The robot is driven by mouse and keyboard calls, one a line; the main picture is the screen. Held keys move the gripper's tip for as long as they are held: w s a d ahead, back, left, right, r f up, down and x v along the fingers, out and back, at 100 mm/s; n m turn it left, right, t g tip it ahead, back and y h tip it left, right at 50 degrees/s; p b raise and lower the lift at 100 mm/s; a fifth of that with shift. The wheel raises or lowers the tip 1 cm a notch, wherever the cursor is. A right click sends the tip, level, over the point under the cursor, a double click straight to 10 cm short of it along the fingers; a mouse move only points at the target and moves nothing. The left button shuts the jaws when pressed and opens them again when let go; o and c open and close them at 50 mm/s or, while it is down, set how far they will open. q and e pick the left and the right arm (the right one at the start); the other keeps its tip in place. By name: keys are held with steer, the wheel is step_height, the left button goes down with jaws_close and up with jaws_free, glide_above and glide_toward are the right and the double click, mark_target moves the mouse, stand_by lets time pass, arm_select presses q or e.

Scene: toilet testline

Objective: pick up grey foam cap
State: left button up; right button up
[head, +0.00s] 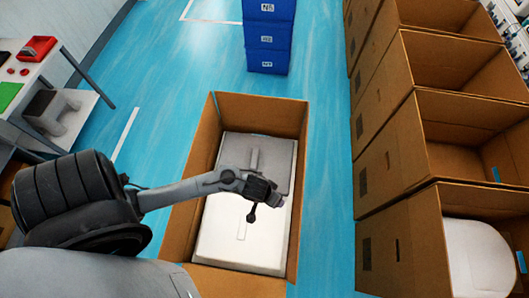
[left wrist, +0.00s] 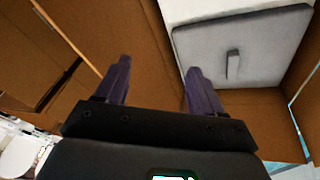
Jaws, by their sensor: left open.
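The grey foam cap (head: 262,158) is a flat grey slab with a raised bar in its middle. It lies in the far end of an open cardboard box (head: 213,135), over a white piece (head: 220,228). It also shows in the left wrist view (left wrist: 265,48), beyond the fingers. My left gripper (head: 252,212) is over the box, on the near side of the cap, and apart from it. In the left wrist view the two dark fingers (left wrist: 158,80) are spread with nothing between them. My right gripper is not in view.
A row of open cardboard boxes (head: 372,185) stands on the right; the nearest holds a white piece (head: 478,258). Blue crates (head: 268,40) stand beyond the middle box. A table (head: 55,65) with red and green items stands at left. Blue floor lies between.

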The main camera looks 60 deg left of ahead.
arm_select(q)
steer(key=w+a+f+n+b, duration=0.1)
steer(key=w+a+f+b, duration=0.2)
steer(key=f, duration=0.5)
steer(key=n+g+y+b, duration=0.25)
steer(key=n+b, duration=0.25)
steer(key=b, duration=1)
glide_toward(255, 158)
steer(key=shift+w+a+f+h+b, duration=0.1)
steer(key=shift+a+f+b, duration=0.15)
steer(key=shift+f, duration=0.35)
steer(key=shift+w+a+f+h+b, duration=0.15)
steer(key=shift+f+b, duration=0.1)
steer(key=shift+f, duration=0.35)
steer(key=shift+w+a+f+h+b, duration=0.15)
steer(key=shift+f+b, duration=0.1)
steer(key=shift+f, duration=0.3)
steer(key=shift+a+f+b, duration=0.2)
steer(key=shift+f+b, duration=1.1)
steer(key=shift+f, duration=1.25)
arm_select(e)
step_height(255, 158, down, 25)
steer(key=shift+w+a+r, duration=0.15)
arm_select(q)
jaws_close()
